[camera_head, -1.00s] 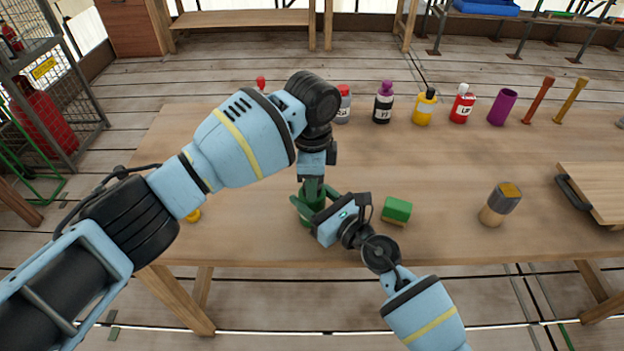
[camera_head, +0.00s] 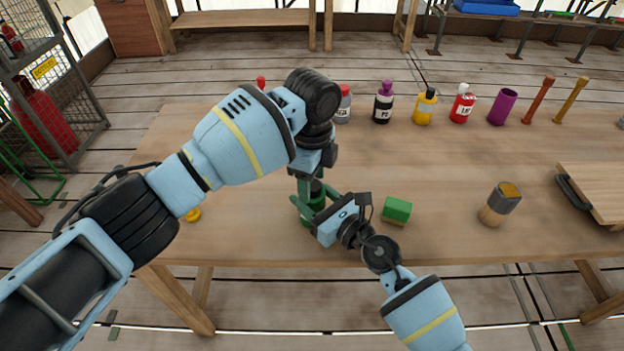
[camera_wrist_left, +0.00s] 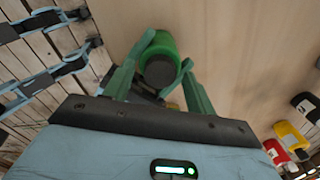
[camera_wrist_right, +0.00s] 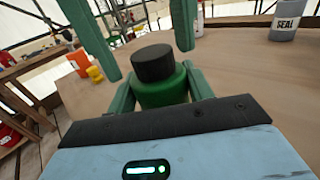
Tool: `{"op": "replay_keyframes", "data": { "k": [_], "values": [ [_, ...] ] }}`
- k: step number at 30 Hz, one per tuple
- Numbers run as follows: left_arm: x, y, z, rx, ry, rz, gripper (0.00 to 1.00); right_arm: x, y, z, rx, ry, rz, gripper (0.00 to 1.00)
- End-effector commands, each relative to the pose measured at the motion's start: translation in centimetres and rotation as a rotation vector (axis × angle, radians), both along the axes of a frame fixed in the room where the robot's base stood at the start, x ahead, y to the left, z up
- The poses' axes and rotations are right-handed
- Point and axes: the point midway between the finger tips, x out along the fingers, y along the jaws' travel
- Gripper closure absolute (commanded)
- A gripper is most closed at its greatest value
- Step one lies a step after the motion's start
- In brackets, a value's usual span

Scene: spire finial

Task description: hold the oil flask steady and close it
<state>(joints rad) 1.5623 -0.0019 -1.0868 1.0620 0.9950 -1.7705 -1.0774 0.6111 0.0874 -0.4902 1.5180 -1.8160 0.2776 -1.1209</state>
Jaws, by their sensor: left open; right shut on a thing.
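The green oil flask (camera_head: 313,218) stands upright near the table's front edge. Its black cap (camera_wrist_right: 153,63) sits on top in the right wrist view; I cannot tell how tight it is. My right gripper (camera_head: 312,213) is shut on the flask body from the side. My left gripper (camera_head: 308,186) points down over the flask, open, with its fingers apart on either side above the cap. The left wrist view looks down on the cap (camera_wrist_left: 160,71) and flask (camera_wrist_left: 158,45) between the open fingers. The left fingers hide part of the flask in the head view.
A green block (camera_head: 397,210) lies just right of my right gripper. Several bottles, including a red one (camera_head: 462,104), line the back. A small yellow object (camera_head: 193,214) is at left.

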Motion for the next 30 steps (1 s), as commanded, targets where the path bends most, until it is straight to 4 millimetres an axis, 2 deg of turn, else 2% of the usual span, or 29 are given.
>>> {"op": "replay_keyframes", "data": {
  "k": [9,17,18,21,26,30],
  "values": [
    [0.0,-0.1,3.7,-0.002,-0.002,0.000,0.44,0.0,0.0,0.0,-0.001,0.001,0.000,1.00],
    [0.0,0.0,3.9,0.000,-0.001,0.000,0.44,0.0,0.0,0.0,0.000,0.000,0.000,1.00],
    [0.0,0.0,3.9,0.000,-0.001,0.000,0.48,0.0,0.0,0.0,0.000,0.000,0.000,1.00],
    [0.0,0.0,4.0,0.000,-0.001,0.014,0.48,0.0,0.0,0.0,0.000,0.000,0.000,1.00],
    [0.0,0.0,4.3,-0.001,-0.002,0.124,0.48,0.0,0.0,0.0,0.000,0.000,0.000,1.00],
    [0.1,0.0,4.9,-0.002,-0.004,0.314,0.48,0.0,0.0,0.0,0.000,0.000,0.000,1.00]
  ]
}}
